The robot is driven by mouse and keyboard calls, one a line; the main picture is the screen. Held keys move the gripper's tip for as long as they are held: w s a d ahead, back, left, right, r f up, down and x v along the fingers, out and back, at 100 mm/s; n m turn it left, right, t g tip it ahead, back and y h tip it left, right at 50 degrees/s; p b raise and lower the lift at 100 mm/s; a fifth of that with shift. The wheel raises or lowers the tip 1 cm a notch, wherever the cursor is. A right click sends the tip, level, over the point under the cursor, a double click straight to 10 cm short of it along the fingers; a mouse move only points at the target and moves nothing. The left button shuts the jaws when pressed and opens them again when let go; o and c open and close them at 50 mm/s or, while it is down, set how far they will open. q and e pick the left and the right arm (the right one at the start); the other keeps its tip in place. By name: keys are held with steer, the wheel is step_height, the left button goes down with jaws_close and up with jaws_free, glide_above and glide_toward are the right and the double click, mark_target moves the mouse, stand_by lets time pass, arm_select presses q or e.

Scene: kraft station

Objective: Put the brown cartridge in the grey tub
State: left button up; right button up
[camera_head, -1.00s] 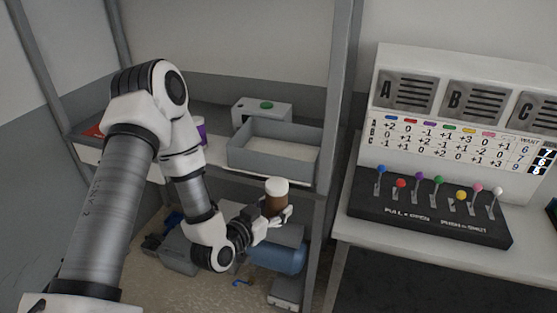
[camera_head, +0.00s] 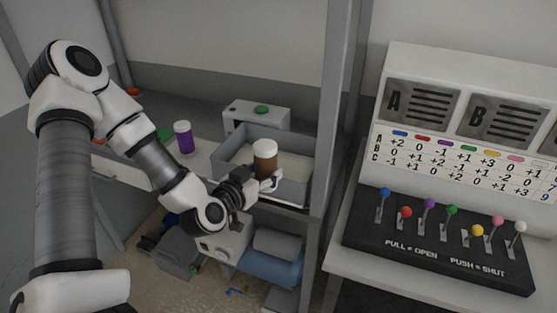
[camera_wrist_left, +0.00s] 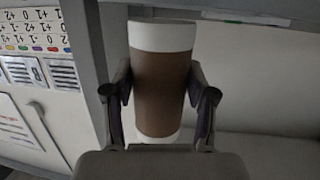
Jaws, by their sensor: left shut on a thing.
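The brown cartridge (camera_head: 265,160), with white ends, is upright in my left gripper (camera_head: 262,182). In the left wrist view the cartridge (camera_wrist_left: 160,80) stands between both fingers of the left gripper (camera_wrist_left: 160,105), which are shut on it. The grey tub (camera_head: 302,190) is an open box on the shelf. In the head view the cartridge overlaps the tub's front part; I cannot tell whether it is above the tub or in front of it. My right gripper is not in view.
A purple cartridge (camera_head: 184,138) with a white cap stands left of the tub. A grey box with a green button (camera_head: 262,110) is behind the tub. A shelf post (camera_head: 335,120) rises at right, beside a lever console (camera_head: 440,240). Bins lie below.

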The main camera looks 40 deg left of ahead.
arm_select(q)
steer(key=w+a+f+p, duration=0.3)
steer(key=w+a, duration=0.6)
steer(key=w, duration=0.3)
steer(key=shift+f+p, duration=0.4)
steer(key=shift+f, duration=0.45)
steer(key=shift+a+f, duration=0.1)
steer(key=shift+s, duration=0.15)
steer(key=shift+f+b, duration=0.45)
steer(key=shift+b, duration=0.1)
steer(key=o, duration=1.3)
steer(key=shift+s, duration=0.1)
